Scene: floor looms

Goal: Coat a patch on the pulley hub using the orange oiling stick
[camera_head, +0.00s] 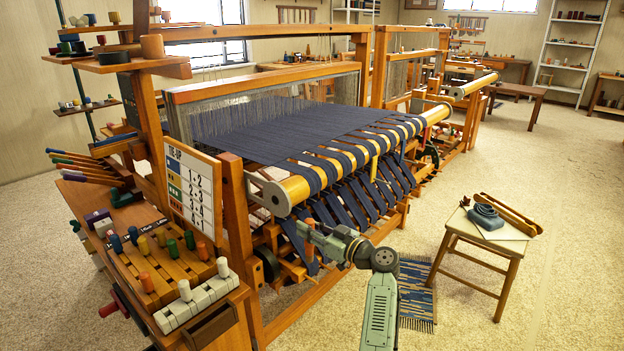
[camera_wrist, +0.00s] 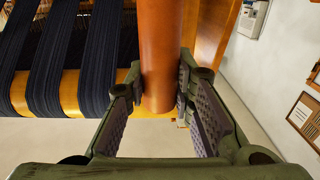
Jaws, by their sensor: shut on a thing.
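My gripper (camera_head: 316,238) is at the near end of the loom, in front of the cloth beam. In the wrist view, its two green fingers (camera_wrist: 159,92) are shut on the orange oiling stick (camera_wrist: 160,45), a smooth cylinder between the dark ribbed pads. A small orange bit of the stick (camera_head: 311,223) shows at the gripper in the head view. A dark round wheel (camera_head: 266,264), which may be the pulley, sits low on the loom's near side, left of my gripper. I cannot make out its hub or any coating on it.
The cloth beam (camera_head: 292,191) with navy strips is close by my gripper. A bench (camera_head: 222,310) with colored pegs stands at the left. The carpet between loom and stool is mostly open, with a striped mat (camera_head: 415,290).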

